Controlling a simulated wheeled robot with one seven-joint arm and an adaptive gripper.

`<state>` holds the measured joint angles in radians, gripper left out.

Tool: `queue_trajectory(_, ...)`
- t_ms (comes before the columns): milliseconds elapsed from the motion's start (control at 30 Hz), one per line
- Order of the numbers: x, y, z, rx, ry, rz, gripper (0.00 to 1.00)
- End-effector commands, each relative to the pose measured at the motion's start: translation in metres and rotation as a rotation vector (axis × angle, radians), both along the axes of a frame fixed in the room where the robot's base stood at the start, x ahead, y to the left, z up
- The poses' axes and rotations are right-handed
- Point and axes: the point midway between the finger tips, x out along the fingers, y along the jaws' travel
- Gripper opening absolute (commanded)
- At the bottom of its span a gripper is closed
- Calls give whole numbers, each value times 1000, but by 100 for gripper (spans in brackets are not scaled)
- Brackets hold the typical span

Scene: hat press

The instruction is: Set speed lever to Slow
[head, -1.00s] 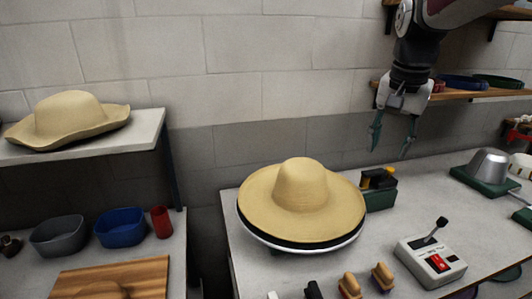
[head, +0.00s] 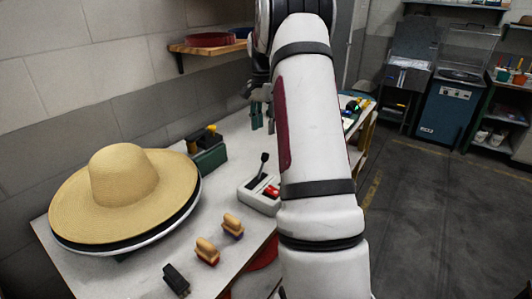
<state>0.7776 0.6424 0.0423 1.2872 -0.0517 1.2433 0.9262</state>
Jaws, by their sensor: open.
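The control box (head: 252,196) is pale and sits on the table, its right side hidden behind my arm. Its speed lever (head: 262,163) has a black knob and stands up, leaning slightly. A red switch (head: 271,190) shows beside it. Any speed marks are too small to read. My gripper (head: 262,118) hangs above and behind the box, apart from the lever. It is open and partly hidden by my arm; its green-grey fingers hold nothing visible.
A straw hat (head: 125,190) rests on a round stand at left. A dark green box (head: 208,152) stands behind it. Two wooden-handled brushes (head: 207,250) and a black object (head: 176,280) lie at the front. A wall shelf (head: 205,47) is above. Open floor lies at right.

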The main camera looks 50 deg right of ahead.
Motion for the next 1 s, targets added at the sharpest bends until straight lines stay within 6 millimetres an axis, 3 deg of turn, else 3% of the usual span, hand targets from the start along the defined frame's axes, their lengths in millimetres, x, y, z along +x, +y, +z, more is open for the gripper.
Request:
queue_trajectory(300, -4, 1, -63, 3, 3, 2, 42)
queue_trajectory(500, -4, 1, -93, 1, 1, 1, 42)
queue_trajectory(700, -4, 1, -107, 0, 1, 3, 42)
queue_trajectory(1000, -4, 1, -108, 0, 0, 2, 42)
